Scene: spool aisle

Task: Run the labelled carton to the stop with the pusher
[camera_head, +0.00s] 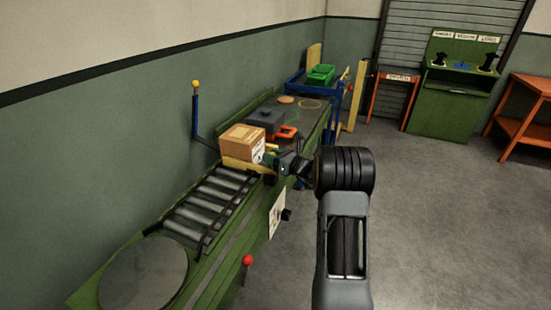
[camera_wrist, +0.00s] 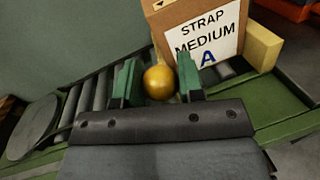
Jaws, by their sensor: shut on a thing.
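The labelled carton (camera_head: 242,142) is a brown box on the green roller conveyor. In the wrist view the carton (camera_wrist: 158,14) shows a white label reading STRAP MEDIUM A. A yellow bar (camera_head: 240,163) crosses the lane at the carton's near side and looks like the pusher. Its likely handle, a gold round knob (camera_wrist: 159,81), sits between the green fingers of my gripper (camera_wrist: 159,84), which is shut on it. My gripper (camera_head: 274,160) is beside the carton at the conveyor's aisle side. A yellow block (camera_wrist: 262,42) stands right of the carton, perhaps the stop.
Bare rollers (camera_head: 212,200) and a round grey plate (camera_head: 143,272) lie on the near part. Beyond the carton are a dark grey box (camera_head: 265,121), an orange item (camera_head: 287,132) and a green bin (camera_head: 320,73). A blue post (camera_head: 196,118) stands at the wall side.

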